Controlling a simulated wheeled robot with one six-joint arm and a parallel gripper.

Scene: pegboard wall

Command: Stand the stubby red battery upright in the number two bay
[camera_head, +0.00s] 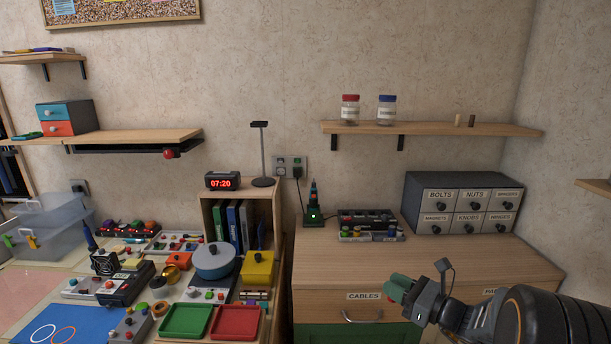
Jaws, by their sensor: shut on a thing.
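My gripper (401,288) is at the lower right, in front of the wooden cabinet and above its cables drawer. It is shut on a small red thing (393,294), which looks like the stubby red battery; the green fingers hide most of it. A dark unit with a row of slots (366,216) stands on the cabinet top against the wall, beyond and left of my gripper. It may hold the bays, but I cannot read any bay number. A grey panel with coloured round parts (370,236) sits just in front of it.
A grey drawer box (463,203) stands at the right on the cabinet top (460,258), whose middle is clear. A shelf with two jars (430,128) hangs above. The left table is crowded.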

